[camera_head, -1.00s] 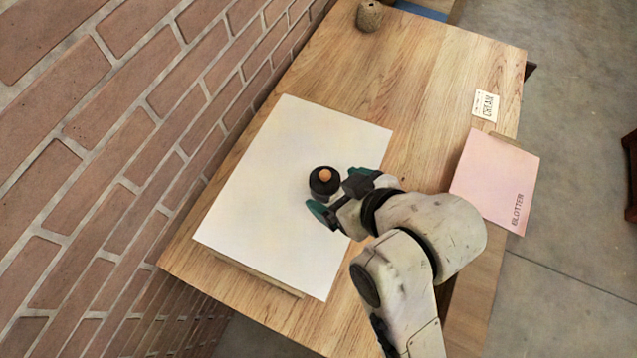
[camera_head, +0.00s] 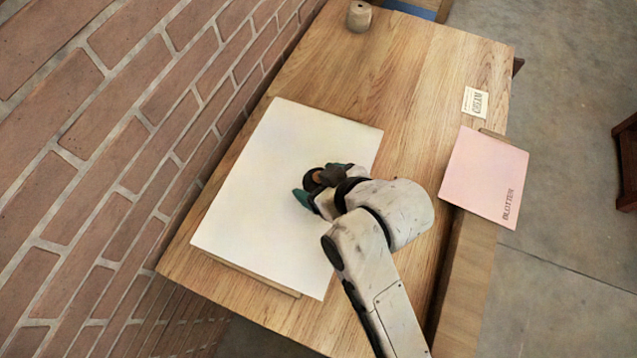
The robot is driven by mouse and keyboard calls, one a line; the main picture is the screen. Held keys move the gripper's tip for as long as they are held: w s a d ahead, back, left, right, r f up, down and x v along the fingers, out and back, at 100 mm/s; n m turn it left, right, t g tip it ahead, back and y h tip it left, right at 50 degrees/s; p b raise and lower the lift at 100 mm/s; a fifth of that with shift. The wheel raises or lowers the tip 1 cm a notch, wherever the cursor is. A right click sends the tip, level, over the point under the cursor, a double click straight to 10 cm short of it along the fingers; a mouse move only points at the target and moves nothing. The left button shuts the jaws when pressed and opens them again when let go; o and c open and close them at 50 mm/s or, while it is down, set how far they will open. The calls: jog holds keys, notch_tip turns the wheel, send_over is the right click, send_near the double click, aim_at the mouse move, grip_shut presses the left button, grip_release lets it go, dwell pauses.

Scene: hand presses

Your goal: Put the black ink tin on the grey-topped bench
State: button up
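The black ink tin (camera_head: 311,179) stands on a large white sheet (camera_head: 265,185) on a wooden table. The gripper covers much of the tin, and its orange knob is hidden. My gripper (camera_head: 319,183) is over the tin with its teal fingers spread, one at the tin's lower left and one at its upper right. It looks open; contact between the fingers and the tin cannot be made out. No grey-topped bench can be made out in view.
A pink blotter (camera_head: 484,177) overhangs the table's right edge. A small printed card (camera_head: 475,102) lies above it. A brownish pot (camera_head: 359,16) stands at the far end. A brick wall (camera_head: 110,150) runs along the left. The table's middle (camera_head: 400,110) is clear.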

jog(key=c, duration=1)
jog(key=shift+r, duration=0.1)
jog(key=shift+c, duration=0.8)
